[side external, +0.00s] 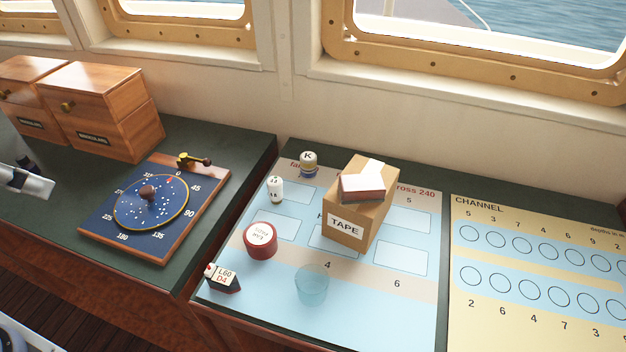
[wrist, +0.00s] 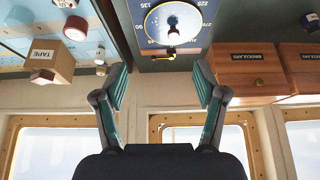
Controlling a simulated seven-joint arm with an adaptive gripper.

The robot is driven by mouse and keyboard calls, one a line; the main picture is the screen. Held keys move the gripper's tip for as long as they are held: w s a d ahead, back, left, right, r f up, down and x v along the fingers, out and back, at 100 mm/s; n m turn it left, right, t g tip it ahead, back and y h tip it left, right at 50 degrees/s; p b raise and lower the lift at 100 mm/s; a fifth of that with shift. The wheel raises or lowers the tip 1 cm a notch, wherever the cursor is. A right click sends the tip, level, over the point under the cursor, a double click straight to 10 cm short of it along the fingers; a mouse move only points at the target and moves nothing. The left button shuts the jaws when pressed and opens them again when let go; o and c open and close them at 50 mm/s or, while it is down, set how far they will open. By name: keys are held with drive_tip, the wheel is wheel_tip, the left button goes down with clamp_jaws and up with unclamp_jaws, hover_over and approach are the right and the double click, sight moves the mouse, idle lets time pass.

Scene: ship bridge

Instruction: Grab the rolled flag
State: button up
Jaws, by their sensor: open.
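No object is clearly recognisable as a rolled flag. The closest match is a short upright roll (side external: 309,164) with a white end marked K and a blue band, at the back left of the light-blue chart panel (side external: 290,326). A smaller white marked cylinder (side external: 275,190) stands in front of it. Both look small in the wrist view, where the K roll (wrist: 101,70) is left of my gripper. My gripper (wrist: 161,78) is open and empty, its two fingers wide apart.
A TAPE box (side external: 373,215) with a red-and-white block (side external: 362,188) on top stands right of the roll. A red tin (side external: 260,240), dark L60 block (side external: 223,278) and clear glass (side external: 312,286) are nearer. A compass board (side external: 205,215) and wooden boxes (side external: 100,110) lie left.

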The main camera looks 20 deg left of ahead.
drive_tip(key=shift+c, duration=0.3)
drive_tip(key=w+d+r+t, duration=0.2)
drive_tip(key=w+r, duration=0.9)
drive_tip(key=w, duration=0.2)
drive_tip(key=m+g+h, duration=0.1)
drive_tip(key=m+g, duration=0.2)
drive_tip(key=m, duration=0.1)
hover_over(306, 159)
drive_tip(key=s+a, duration=0.1)
drive_tip(key=s, duration=0.3)
wheel_tip(306, 159, down, 20)
drive_tip(key=x, duration=0.8)
drive_tip(key=shift+a+f, duration=0.1)
drive_tip(key=shift+f, duration=0.25)
drive_tip(key=shift+s+x, duration=0.1)
drive_tip(key=shift+x, duration=1.5)
drive_tip(key=shift+s+x, duration=0.15)
drive_tip(key=shift+x, duration=1.4)
drive_tip(key=shift+f, duration=0.1)
